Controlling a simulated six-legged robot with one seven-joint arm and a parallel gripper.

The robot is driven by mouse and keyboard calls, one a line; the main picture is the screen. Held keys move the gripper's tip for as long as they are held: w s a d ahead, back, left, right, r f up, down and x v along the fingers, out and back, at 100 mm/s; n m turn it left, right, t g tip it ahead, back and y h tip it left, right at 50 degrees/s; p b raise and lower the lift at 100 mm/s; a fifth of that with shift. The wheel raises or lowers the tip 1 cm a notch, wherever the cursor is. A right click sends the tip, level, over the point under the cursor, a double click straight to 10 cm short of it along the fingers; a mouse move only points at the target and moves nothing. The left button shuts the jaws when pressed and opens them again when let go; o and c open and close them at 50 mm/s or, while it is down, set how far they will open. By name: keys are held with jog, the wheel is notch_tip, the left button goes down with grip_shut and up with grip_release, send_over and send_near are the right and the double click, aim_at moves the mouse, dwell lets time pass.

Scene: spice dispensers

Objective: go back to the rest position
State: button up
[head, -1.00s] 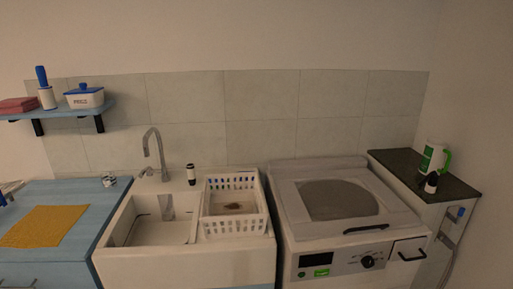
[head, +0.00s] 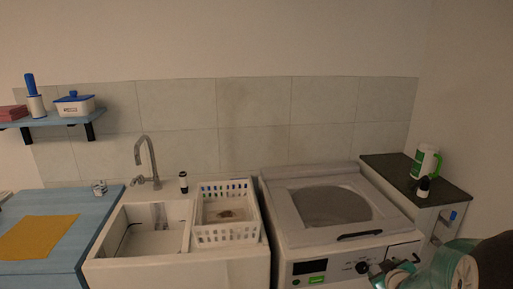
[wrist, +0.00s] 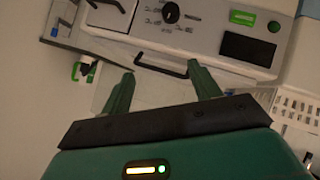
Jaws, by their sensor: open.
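My gripper (wrist: 160,72) is open and empty in the wrist view, with its two green fingers apart in front of the washing machine's front. In the head view part of my green arm end (head: 440,268) shows at the lower right, before the right end of the washing machine (head: 330,235). One small black-and-white dispenser (head: 183,182) stands behind the sink. Another dispenser (head: 423,187) stands on the dark cabinet top, in front of a green-and-white container with a handle (head: 424,160).
The sink (head: 150,240) is at the centre left, with a white basket (head: 228,235) on its right side. A blue counter (head: 62,205) bears a yellow cloth (head: 38,237). The dark cabinet top (head: 385,163) stands by the right wall.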

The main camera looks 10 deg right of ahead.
jog(key=s+a+r+m+g, duration=0.2)
jog(key=a+r, duration=0.5)
jog(key=a, duration=0.1)
jog(key=s+a+r+g+y, duration=0.1)
jog(key=s+a+r+y, duration=0.1)
jog(key=s+a, duration=0.6)
jog(key=s+a+r+g+y, duration=0.1)
jog(key=s+a+r, duration=0.3)
jog(key=s+a, duration=0.4)
jog(key=shift+a+r+m+g+y, duration=0.4)
jog(key=shift+a+g, duration=0.2)
jog(key=shift+a, duration=0.65)
jog(key=c, duration=0.5)
jog(key=shift+d, duration=0.1)
jog(key=shift+c, duration=0.3)
jog(key=shift+d, duration=0.1)
